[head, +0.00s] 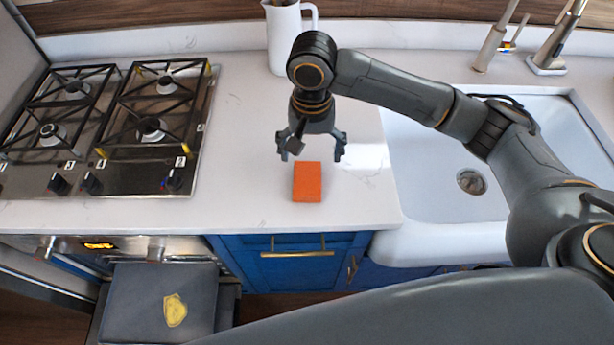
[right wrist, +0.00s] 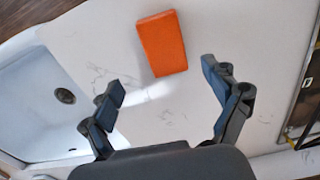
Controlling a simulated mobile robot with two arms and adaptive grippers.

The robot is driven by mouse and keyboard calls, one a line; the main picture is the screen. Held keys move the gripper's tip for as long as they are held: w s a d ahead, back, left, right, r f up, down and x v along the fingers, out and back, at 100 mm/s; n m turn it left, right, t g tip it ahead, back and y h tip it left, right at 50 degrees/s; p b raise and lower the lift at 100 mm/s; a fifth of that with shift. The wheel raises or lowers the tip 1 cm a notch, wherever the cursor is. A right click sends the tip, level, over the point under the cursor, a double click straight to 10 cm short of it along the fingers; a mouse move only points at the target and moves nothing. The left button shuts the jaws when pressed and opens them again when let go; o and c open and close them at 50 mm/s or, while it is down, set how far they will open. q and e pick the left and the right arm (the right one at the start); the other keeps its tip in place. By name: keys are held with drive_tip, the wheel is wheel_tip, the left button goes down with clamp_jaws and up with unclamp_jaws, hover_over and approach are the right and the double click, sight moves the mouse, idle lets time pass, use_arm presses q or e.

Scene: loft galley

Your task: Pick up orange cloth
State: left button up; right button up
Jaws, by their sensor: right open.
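The orange cloth (head: 307,183) is a flat, thick rectangular block lying on the white counter, near its front edge, between the stove and the sink. My right gripper (head: 312,152) is open and empty, above the counter just behind the cloth. In the right wrist view the cloth (right wrist: 162,43) lies beyond the open fingers (right wrist: 165,90), roughly centred between them and apart from both. My left gripper is not in view.
A gas stove (head: 110,125) with black grates stands at left. A white sink (head: 440,205) with a drain is at right, with taps behind it. A white pitcher (head: 284,40) stands at the back. The counter around the cloth is clear.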

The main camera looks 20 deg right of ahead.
sight(308, 178)
wheel_tip(308, 178, down, 3)
drive_tip(key=shift+w+f, duration=0.1)
drive_tip(key=shift+w, duration=0.05)
drive_tip(key=f, duration=0.1)
drive_tip(key=f+p, duration=0.1)
drive_tip(key=f, duration=0.2)
drive_tip(key=shift+s+a+f+p, duration=0.2)
drive_tip(key=shift+a+f+p, duration=0.15)
drive_tip(key=shift+p, duration=0.05)
drive_tip(key=shift+f, duration=0.25)
drive_tip(key=c, duration=1.1)
